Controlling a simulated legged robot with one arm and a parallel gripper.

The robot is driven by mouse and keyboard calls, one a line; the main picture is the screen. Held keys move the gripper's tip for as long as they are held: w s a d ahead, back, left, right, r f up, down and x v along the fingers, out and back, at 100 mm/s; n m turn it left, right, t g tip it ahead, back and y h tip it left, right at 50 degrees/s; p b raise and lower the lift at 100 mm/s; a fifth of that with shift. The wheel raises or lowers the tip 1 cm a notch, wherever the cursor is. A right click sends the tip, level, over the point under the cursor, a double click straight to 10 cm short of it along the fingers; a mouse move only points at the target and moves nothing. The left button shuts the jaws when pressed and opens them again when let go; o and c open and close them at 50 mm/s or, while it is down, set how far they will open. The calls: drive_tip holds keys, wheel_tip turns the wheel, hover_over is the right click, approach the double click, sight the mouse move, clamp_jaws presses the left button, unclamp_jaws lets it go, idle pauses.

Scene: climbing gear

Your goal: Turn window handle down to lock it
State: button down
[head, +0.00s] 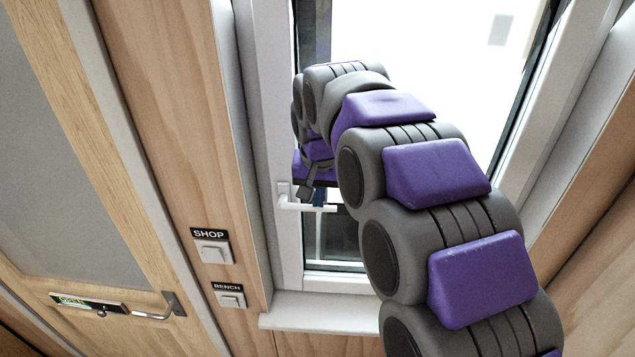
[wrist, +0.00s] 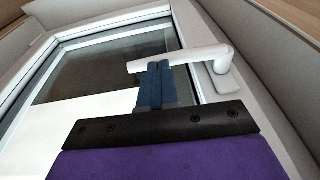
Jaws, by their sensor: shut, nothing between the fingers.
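The white window handle (head: 300,205) is on the left side of the window frame, its lever roughly level and pointing right, toward the glass. In the wrist view, the handle (wrist: 190,56) runs across the top, with its base plate at the right. My gripper (head: 318,193) is beside the lever in the head view, partly hidden by my arm. In the wrist view, my gripper's blue fingers (wrist: 155,66) are together and empty, with their tips at the lever's edge near its free end. I cannot tell whether they touch it.
The window frame (head: 272,150) surrounds bright glass, with a white sill (head: 320,313) below. Left of it, a wooden post carries switches marked SHOP (head: 211,251) and BENCH (head: 229,300). A wooden door (head: 110,190) with a metal handle (head: 160,306) is farther left.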

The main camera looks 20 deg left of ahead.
sight(323, 211)
drive_tip(key=shift+f, duration=0.25)
idle(0.3)
drive_tip(key=f+y+b, duration=0.2)
drive_tip(key=d+f+g+y+b, duration=0.1)
drive_tip(key=y+b, duration=0.1)
drive_tip(key=shift+f, duration=0.4)
drive_tip(key=s+a+f+m+g+y+b, duration=0.1)
drive_tip(key=a+f+y+b, duration=0.4)
drive_tip(key=f+y+b, duration=0.3)
drive_tip(key=shift+y+b, duration=0.7)
drive_tip(key=shift+b, duration=0.45)
drive_tip(key=shift+s+a, duration=0.1)
drive_tip(key=shift+f, duration=0.1)
